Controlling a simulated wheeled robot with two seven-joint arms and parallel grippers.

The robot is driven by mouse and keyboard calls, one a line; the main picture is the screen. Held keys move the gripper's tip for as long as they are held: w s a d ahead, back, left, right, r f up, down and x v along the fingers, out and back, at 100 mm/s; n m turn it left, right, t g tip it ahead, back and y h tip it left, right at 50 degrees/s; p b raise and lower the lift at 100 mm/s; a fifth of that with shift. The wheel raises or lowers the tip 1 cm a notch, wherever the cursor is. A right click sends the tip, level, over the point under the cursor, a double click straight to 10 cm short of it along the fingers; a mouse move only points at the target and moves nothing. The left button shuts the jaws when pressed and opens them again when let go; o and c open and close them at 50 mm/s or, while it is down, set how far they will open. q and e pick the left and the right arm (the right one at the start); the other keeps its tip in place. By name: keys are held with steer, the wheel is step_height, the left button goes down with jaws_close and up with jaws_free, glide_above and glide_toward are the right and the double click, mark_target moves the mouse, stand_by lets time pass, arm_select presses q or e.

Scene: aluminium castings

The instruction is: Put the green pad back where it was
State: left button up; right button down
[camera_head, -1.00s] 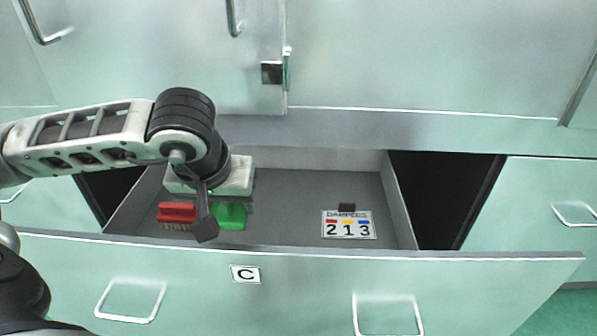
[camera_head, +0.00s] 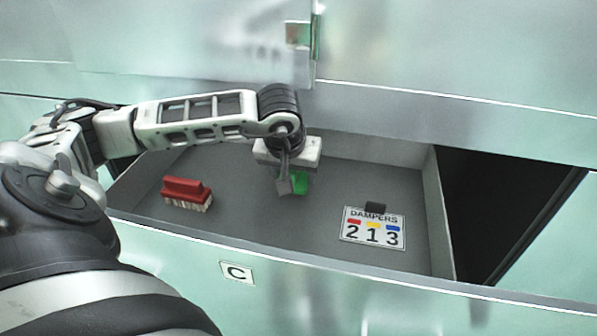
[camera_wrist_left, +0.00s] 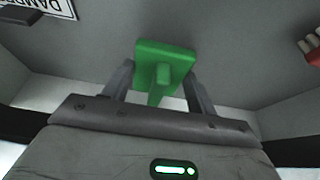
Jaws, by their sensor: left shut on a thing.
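The green pad (camera_head: 300,182) is in my left gripper (camera_head: 291,184), inside or just above the open drawer marked C. In the left wrist view the green pad (camera_wrist_left: 164,62) shows a flat plate with a raised grip, and the fingers of my left gripper (camera_wrist_left: 158,85) are on either side of that grip. In the head view a finger hides part of the pad. I cannot tell whether the pad touches the drawer floor. My right gripper is not in view.
A red brush (camera_head: 187,193) lies at the drawer's left. A "DAMPERS 2 1 3" card (camera_head: 372,230) lies at the right with a dark block (camera_head: 376,207) at its top edge. The drawer floor (camera_head: 235,200) is bare between brush and pad. The drawer front (camera_head: 300,262) and walls bound the space.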

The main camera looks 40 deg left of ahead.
arm_select(q)
steer(key=shift+w+a+f, duration=0.3)
steer(key=shift+w+f, duration=0.05)
steer(key=shift+w, duration=0.3)
steer(key=shift+w+a+f+b, duration=0.25)
steer(key=shift+w+a+f, duration=0.1)
steer(key=shift+w+f, duration=0.25)
steer(key=shift+w+a+f+b, duration=0.3)
steer(key=shift+w+f, duration=0.15)
steer(key=shift+w, duration=0.1)
steer(key=shift+w+a, duration=0.1)
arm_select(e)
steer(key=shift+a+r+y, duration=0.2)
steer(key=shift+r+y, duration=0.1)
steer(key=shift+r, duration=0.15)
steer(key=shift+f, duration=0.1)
arm_select(q)
steer(key=shift+f, duration=0.25)
steer(key=o, duration=1)
steer(key=shift+r, duration=0.1)
steer(key=shift+o, duration=0.3)
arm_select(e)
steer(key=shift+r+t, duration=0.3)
